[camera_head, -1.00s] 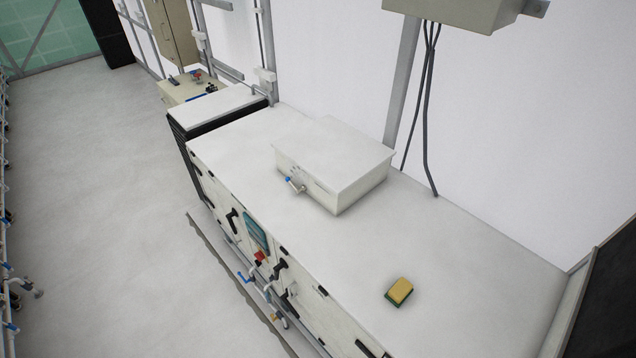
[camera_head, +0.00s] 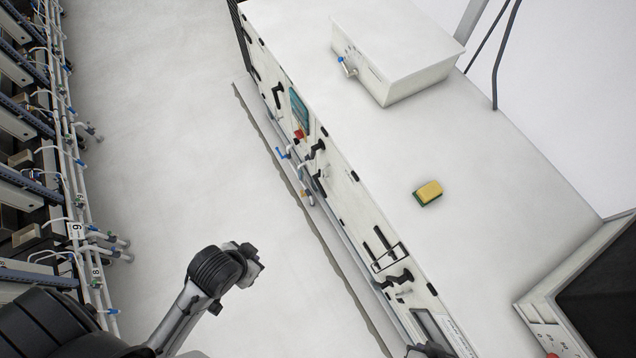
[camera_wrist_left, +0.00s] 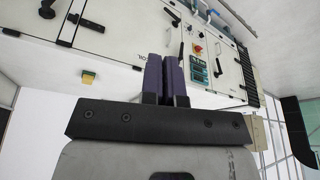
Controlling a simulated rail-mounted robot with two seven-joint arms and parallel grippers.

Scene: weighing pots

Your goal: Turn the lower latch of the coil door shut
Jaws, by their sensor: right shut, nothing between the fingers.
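The coil door (camera_head: 352,205) is a pale panel on the long white cabinet's front; its lettering, partly readable, shows upside down in the left wrist view (camera_wrist_left: 122,57). Two black latch handles sit at its far edge, an upper one (camera_head: 316,148) and a lower one (camera_head: 320,182). I cannot tell their exact turn. My left gripper's dark fingers (camera_wrist_left: 166,78) are close together and empty in the left wrist view, apart from the cabinet. My left arm comes in from the lower left over the floor. My right gripper (camera_head: 428,351) is shut and empty, cut by the bottom edge.
A yellow-green sponge (camera_head: 428,192) and a white box (camera_head: 395,45) with a blue-handled valve stand on the cabinet top. Pipes and a red knob (camera_head: 299,134) project from its front. Racks with piping (camera_head: 75,170) line the left; the floor between (camera_head: 170,130) is clear.

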